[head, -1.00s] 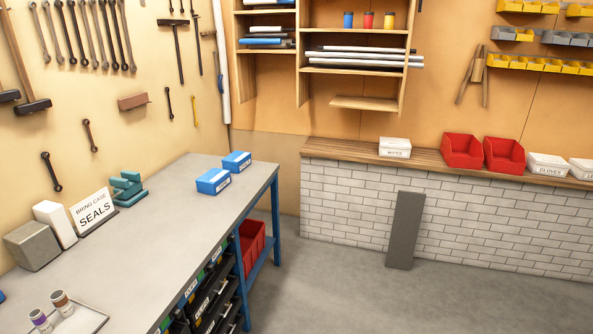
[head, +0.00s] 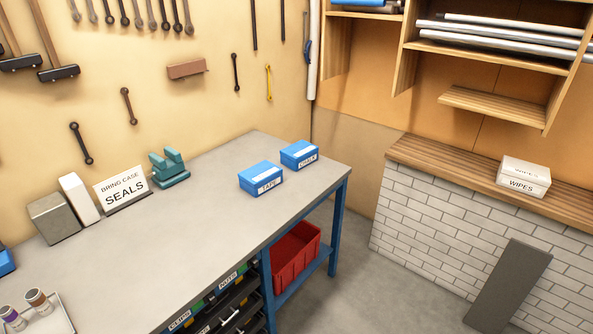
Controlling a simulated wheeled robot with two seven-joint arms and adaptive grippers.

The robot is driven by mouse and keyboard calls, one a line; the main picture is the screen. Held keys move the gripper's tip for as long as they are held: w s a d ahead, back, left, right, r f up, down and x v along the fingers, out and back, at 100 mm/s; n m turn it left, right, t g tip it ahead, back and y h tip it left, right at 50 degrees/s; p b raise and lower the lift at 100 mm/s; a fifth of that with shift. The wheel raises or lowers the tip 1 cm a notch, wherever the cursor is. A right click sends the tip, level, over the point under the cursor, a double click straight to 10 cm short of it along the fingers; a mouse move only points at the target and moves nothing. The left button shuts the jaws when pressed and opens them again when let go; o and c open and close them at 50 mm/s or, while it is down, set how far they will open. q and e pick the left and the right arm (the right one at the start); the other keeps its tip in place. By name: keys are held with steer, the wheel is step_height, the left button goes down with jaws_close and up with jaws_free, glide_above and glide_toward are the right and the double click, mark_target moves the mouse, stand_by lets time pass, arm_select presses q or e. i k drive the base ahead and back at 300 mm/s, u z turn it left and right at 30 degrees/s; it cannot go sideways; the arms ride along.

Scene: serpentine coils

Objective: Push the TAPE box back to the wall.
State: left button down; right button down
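The TAPE box (head: 261,179) is blue with a white label and sits on the grey workbench (head: 205,235), near its right front edge. Bare bench top lies between it and the tan wall (head: 200,100) behind. A second blue box (head: 299,155), its label hard to read, stands just behind and to the right of the TAPE box, with a small gap between them. Neither of my grippers shows in the head view.
A teal vise-like block (head: 170,170), a SEALS sign (head: 123,190), a white block (head: 79,199) and a grey block (head: 54,218) stand along the wall to the left. A tray (head: 45,318) with small jars is at front left. A red bin (head: 295,255) sits below the bench.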

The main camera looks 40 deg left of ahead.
mark_target(261, 178)
steer(key=u, duration=0.4)
steer(key=i, duration=0.95)
steer(key=u, duration=1.4)
steer(key=i, duration=0.65)
steer(key=u, duration=0.65)
